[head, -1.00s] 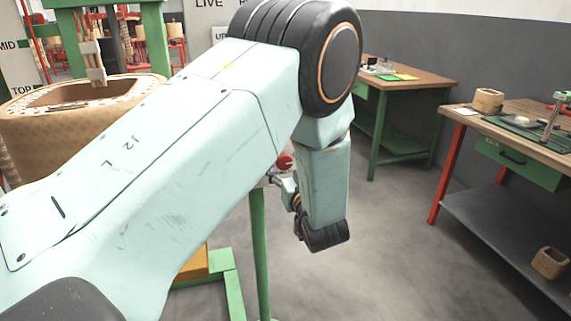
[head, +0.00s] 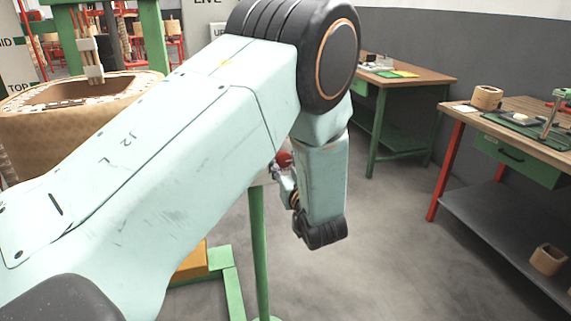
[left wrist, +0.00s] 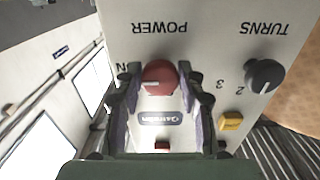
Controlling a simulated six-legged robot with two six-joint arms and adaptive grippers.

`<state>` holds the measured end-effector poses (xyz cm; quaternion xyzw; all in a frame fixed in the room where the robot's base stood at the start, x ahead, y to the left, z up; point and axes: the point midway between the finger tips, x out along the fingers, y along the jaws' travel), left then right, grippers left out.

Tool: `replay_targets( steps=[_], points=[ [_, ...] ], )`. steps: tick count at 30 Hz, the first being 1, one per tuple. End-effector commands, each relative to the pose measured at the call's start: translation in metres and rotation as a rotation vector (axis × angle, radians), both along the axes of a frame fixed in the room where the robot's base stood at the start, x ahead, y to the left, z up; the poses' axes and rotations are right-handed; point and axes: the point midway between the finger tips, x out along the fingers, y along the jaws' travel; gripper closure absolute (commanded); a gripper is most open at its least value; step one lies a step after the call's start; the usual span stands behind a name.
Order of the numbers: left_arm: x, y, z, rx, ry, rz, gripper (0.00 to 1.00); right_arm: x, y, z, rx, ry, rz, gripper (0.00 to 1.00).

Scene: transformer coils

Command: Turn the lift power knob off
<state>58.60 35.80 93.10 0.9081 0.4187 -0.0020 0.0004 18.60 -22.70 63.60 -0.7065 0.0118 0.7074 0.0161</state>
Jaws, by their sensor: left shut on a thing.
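The red power knob (left wrist: 160,74) sits on a pale control panel (left wrist: 215,50) under the word POWER, which appears upside down in the left wrist view. A light pointer mark shows on the knob's lower left, towards a partly hidden label ending in N. My left gripper (left wrist: 160,80) has its two fingers on either side of the knob, shut on it. In the head view the knob (head: 285,159) is a small red spot beside my left wrist. My left arm hides most of the panel and the fingers there. My right gripper is not in view.
A dark TURNS knob (left wrist: 264,76) and a yellow button (left wrist: 231,121) are on the same panel, close to the fingers. A green post (head: 259,250) stands below. A large coil (head: 45,125) is at left. Workbenches (head: 520,120) stand at right, with clear floor between.

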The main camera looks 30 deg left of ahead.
Motion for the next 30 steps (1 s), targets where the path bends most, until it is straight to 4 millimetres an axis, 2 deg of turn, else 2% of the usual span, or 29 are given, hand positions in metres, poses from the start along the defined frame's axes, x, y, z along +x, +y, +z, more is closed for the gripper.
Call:
replay_targets(
  steps=[11,30],
  points=[
    [0.0004,-0.0006,0.0018,-0.059,-0.078,-0.001,0.93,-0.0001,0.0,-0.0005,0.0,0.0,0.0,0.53],
    [0.0014,-0.0012,0.0026,-0.431,-0.517,0.001,0.93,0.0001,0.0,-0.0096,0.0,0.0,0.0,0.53]
  ],
)
